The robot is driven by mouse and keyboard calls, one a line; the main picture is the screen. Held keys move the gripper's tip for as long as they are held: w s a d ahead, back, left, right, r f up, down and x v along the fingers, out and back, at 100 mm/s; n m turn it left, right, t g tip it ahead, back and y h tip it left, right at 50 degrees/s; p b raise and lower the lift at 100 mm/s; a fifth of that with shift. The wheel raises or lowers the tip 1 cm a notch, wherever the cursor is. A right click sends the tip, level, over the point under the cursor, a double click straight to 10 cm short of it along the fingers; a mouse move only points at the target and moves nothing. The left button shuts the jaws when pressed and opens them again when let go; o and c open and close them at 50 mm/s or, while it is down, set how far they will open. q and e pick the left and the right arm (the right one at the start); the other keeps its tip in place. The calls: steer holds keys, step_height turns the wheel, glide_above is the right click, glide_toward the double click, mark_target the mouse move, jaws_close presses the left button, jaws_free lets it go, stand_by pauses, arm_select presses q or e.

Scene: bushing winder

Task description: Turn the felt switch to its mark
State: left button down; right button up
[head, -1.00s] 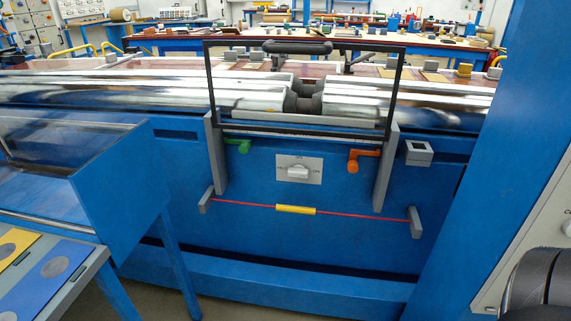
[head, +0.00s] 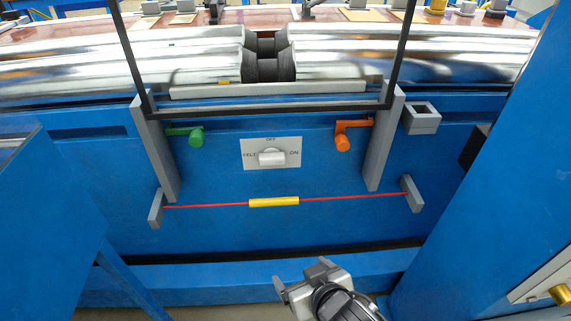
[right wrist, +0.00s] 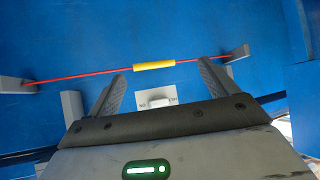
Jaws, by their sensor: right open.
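The felt switch (head: 271,157) is a white knob on a pale plate on the blue machine front, in the middle of the head view. The plate reads FELT at left, OFF at top and ON at right. The knob's bar looks roughly level; I cannot tell a pointer on it. My right gripper (head: 303,277) is open and empty, low in the head view, below the switch and apart from it. In the right wrist view the switch (right wrist: 157,101) shows between the open fingers (right wrist: 160,72), partly hidden behind the gripper body. My left gripper is not in view.
A red cord with a yellow sleeve (head: 274,202) runs between two grey brackets below the switch. A green lever (head: 195,137) and an orange lever (head: 343,141) flank it. A black-framed guard (head: 270,112) and shiny rollers lie above. A blue column (head: 480,200) stands at right.

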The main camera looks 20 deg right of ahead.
steer(key=w+d+f+m+t+h+b, duration=0.1)
steer(key=w+m+t+h+b, duration=0.1)
steer(key=w+h, duration=0.35)
steer(key=m+t+b, duration=0.2)
steer(key=t, duration=0.3)
glide_toward(272, 163)
steer(key=x, duration=0.9)
steer(key=shift+w+d, duration=0.1)
steer(key=shift+w, duration=0.25)
steer(key=c, duration=1)
